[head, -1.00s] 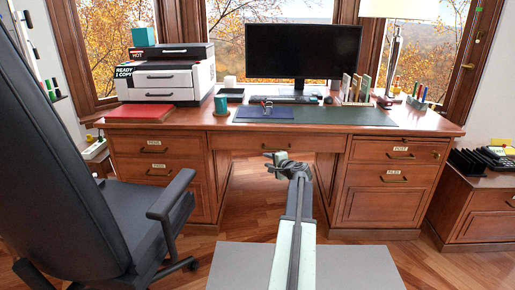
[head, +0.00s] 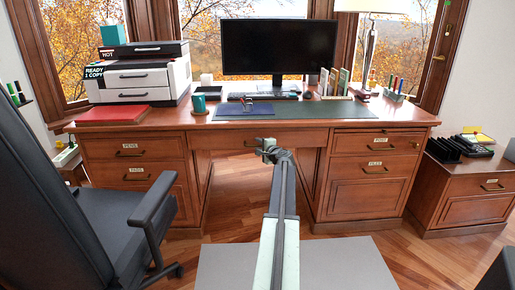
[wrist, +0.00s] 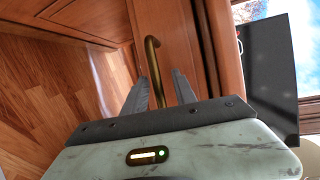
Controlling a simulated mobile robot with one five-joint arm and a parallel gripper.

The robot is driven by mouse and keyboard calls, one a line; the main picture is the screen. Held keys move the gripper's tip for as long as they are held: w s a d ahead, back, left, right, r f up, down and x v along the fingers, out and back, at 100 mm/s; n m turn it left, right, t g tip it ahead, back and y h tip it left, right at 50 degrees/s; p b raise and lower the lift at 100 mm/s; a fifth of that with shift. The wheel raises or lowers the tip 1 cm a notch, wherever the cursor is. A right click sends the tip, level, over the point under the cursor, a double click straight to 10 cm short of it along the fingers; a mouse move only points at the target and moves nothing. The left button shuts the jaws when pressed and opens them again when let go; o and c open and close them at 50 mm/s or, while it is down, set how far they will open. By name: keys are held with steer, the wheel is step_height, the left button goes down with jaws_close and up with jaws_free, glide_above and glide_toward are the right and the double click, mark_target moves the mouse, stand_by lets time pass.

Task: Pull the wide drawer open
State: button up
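The wide drawer (head: 225,138) is the wooden front under the middle of the desktop, between the two pedestals. It looks closed. In the wrist view the curved brass handle (wrist: 152,50) stands on the drawer front (wrist: 172,35). My gripper (wrist: 160,82) is open, with one dark finger on each side of the handle's lower part. I cannot tell whether either finger touches it.
A black office chair (head: 60,200) stands close on the left. Labelled pedestal drawers flank the knee space, PENS (head: 130,146) left and FILES (head: 377,166) right. A low cabinet (head: 470,195) stands at the right. The desktop (head: 155,119) overhangs the drawer.

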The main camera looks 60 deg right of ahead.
steer(key=shift+c, duration=0.3)
jaws_close()
steer(key=shift+s+d, duration=0.15)
stand_by(0.9)
